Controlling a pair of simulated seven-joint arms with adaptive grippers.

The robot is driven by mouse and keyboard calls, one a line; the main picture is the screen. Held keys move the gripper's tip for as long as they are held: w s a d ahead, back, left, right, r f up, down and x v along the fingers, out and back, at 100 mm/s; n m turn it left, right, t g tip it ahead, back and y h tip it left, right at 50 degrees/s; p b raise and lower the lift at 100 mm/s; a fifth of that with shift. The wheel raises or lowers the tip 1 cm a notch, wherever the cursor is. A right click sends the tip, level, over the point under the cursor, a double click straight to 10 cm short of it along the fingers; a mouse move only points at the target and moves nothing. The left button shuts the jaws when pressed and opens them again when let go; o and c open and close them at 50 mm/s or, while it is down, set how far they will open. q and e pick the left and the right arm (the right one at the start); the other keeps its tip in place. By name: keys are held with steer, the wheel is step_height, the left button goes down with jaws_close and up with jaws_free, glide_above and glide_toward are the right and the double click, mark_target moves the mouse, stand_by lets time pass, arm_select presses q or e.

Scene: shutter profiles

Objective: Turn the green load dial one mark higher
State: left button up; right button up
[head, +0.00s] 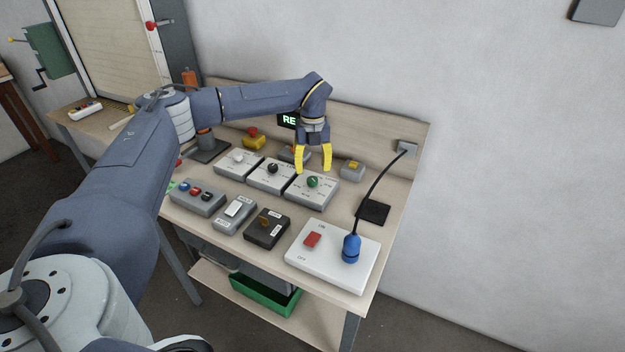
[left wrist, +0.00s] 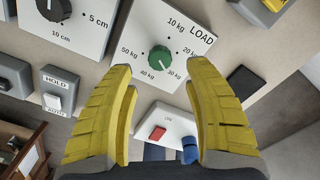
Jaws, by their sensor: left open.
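The green load dial (head: 312,182) sits on a white box marked LOAD (left wrist: 205,37). In the left wrist view the dial (left wrist: 160,58) is ringed by marks from 10 kg to 50 kg. A pale line on it points toward the lower side, near 30 kg and 40 kg; I cannot tell exactly which mark. My left gripper (head: 313,170) is open, with its yellow fingers pointing down just above and behind the dial. In the left wrist view the fingers (left wrist: 160,75) are spread either side of it, apart from it. My right gripper is not in view.
A black-knobbed box (head: 272,169) stands directly left of the load box. In front are a dark box with a brass switch (head: 267,228) and a white panel (head: 333,271) with a red switch and blue plug. A black cable (head: 373,187) rises at the right.

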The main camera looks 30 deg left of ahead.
mark_target(312, 179)
arm_select(q)
steer(key=shift+f, duration=2.8)
jaws_close()
